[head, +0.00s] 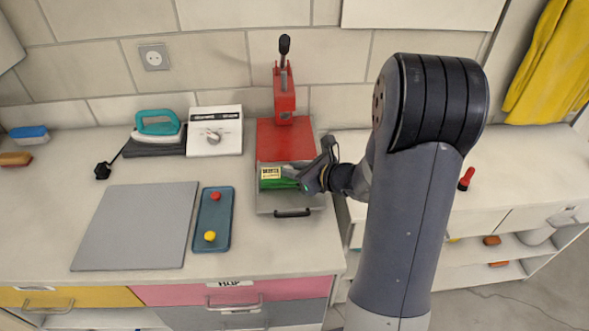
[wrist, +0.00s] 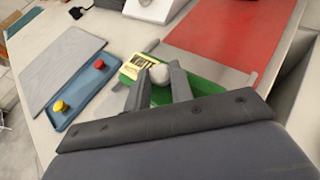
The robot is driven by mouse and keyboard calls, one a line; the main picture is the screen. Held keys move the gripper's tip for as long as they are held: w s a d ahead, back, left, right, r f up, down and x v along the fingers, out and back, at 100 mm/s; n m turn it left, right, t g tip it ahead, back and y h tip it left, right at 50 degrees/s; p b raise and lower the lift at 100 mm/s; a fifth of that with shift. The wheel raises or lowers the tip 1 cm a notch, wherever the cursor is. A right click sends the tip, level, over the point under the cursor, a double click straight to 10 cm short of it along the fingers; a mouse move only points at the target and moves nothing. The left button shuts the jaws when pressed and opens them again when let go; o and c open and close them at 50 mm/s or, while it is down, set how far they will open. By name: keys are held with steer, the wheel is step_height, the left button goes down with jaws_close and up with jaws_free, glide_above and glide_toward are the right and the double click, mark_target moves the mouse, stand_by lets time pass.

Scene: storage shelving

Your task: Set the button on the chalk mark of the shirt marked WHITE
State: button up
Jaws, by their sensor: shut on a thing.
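A folded green shirt (head: 269,184) with a yellowish label (head: 271,173) lies on the grey sliding plate (head: 266,206) in front of the red press. The label's print is small but seems to read WHITE. The shirt also shows in the wrist view (wrist: 205,97), partly behind my fingers. My gripper (head: 288,172) is at the shirt's right side, low over it. In the wrist view my gripper (wrist: 158,84) is shut on a round whitish button (wrist: 159,73). I cannot tell whether the button touches the shirt. No chalk mark is visible; my gripper may hide it.
A blue tray (head: 223,221) left of the press holds a red button (head: 215,196) and a yellow button (head: 210,236). A grey mat (head: 135,227) lies further left. The red press (head: 285,138), a white box with a dial (head: 214,131) and an iron (head: 157,127) stand behind.

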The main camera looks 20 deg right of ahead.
steer(key=shift+f, duration=0.1)
steer(key=o, duration=0.9)
steer(key=shift+r, duration=0.25)
steer(key=v, duration=1.2)
steer(key=shift+f, duration=0.15)
